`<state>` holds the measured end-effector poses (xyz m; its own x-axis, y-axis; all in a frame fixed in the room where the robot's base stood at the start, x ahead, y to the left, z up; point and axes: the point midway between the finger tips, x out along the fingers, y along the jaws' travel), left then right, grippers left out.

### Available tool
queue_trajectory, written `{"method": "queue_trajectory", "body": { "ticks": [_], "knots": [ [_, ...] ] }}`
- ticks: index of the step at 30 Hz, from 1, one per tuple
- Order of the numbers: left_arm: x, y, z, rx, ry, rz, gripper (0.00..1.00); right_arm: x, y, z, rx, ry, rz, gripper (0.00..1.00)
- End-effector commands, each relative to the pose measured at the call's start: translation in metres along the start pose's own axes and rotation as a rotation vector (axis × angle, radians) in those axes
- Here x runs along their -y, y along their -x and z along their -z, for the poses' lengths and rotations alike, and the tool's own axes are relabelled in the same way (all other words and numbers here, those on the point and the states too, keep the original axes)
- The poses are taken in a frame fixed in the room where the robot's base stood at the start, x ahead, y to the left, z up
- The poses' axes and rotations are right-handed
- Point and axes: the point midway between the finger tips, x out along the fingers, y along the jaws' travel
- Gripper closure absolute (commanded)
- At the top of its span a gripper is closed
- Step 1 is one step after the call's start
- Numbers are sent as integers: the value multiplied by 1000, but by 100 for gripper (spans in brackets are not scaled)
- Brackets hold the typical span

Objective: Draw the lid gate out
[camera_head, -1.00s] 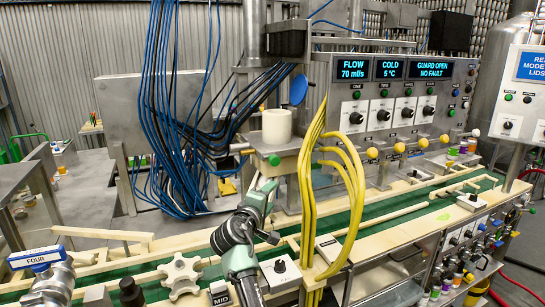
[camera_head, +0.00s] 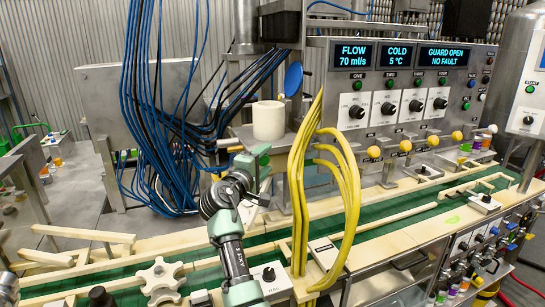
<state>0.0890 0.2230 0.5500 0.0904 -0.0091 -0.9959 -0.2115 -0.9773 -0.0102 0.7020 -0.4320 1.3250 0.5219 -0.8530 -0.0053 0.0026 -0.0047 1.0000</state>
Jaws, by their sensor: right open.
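A white cylinder (camera_head: 268,120) stands on the machine behind the conveyor. A short metal rod (camera_head: 228,142) sticks out to the left below it; I cannot tell for sure which part is the lid gate. My right gripper (camera_head: 259,160) is open just below the cylinder, at the front of the block where a green knob showed earlier. The fingers and wrist largely cover that spot, so I cannot tell whether they touch or surround the knob.
Yellow hoses (camera_head: 349,190) hang close to the right of my right arm. Blue and black cables (camera_head: 165,110) hang to the left. A pale star-shaped handwheel (camera_head: 160,279) and a black-knobbed switch (camera_head: 269,275) sit at the front. The green conveyor (camera_head: 390,217) runs across below.

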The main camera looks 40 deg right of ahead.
Motion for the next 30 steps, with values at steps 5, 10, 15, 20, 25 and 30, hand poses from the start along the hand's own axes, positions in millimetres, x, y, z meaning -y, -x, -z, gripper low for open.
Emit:
{"method": "queue_trajectory", "body": {
  "ticks": [5,10,15,20,25,30],
  "knots": [
    [0,0,2,-3,-1,0,66,0,2,1,-1,-1,0,47],
    [12,0,-1,1,-5,13,66,0,2,1,-1,-1,0,58],
    [18,0,-5,6,-5,21,66,0,2,1,-1,-1,0,100],
    [16,0,-5,6,-4,18,66,-1,1,1,-1,-2,-1,100],
    [9,0,-3,4,0,10,66,-2,1,0,0,-2,-3,100],
    [4,0,-2,3,1,4,66,-2,0,0,1,-2,-4,100]
  ]
}}
